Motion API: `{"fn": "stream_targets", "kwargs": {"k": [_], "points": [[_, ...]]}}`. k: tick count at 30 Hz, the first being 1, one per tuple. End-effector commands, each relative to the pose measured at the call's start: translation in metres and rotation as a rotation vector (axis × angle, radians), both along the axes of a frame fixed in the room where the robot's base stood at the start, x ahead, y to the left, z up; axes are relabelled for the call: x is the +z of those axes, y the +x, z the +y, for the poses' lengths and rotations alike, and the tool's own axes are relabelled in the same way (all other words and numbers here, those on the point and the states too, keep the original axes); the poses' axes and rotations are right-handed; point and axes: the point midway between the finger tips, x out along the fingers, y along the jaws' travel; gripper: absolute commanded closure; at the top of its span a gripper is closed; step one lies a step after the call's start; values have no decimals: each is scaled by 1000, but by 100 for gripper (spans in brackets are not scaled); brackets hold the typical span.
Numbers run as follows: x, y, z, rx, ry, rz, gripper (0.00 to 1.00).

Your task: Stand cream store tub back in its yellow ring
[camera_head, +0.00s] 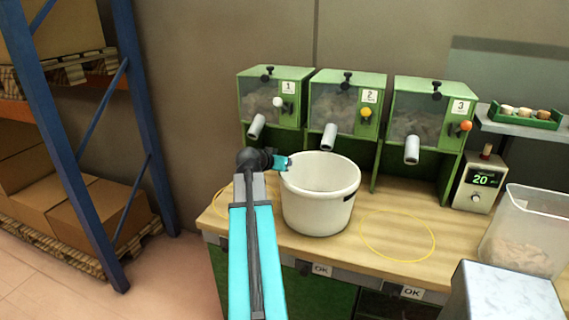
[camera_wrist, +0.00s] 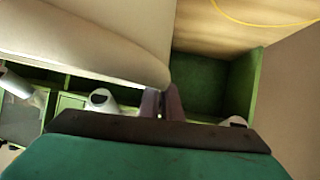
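The cream store tub (camera_head: 318,208) is roughly upright over the middle of the bench, its mouth open upward and a dark handle slot on its right side. I cannot tell whether its base touches the wood. My gripper (camera_head: 285,163) is at the tub's left rim. In the wrist view the fingers (camera_wrist: 162,103) are close together at the edge of the tub (camera_wrist: 95,45), apparently pinching its rim. An empty yellow ring (camera_head: 362,235) is marked right of the tub. Another yellow ring (camera_head: 216,207) lies to the left, partly hidden by my arm.
Three green dispensers (camera_head: 273,97) with grey spouts stand behind the tub. A clear bin (camera_head: 522,240) and a display box (camera_head: 481,184) are at the right, with a pale block (camera_head: 500,292) in front. A blue rack (camera_head: 100,150) with cartons stands left.

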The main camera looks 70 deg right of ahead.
Motion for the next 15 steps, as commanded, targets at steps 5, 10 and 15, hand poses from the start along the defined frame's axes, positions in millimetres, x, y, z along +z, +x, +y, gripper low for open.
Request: {"fn": "stream_targets", "kwargs": {"k": [5, 10, 15], "points": [[-2, 0, 0, 2, -2, 3, 100], [-1, 0, 0, 0, -2, 2, 100], [-4, 0, 0, 0, -2, 2, 100]]}}
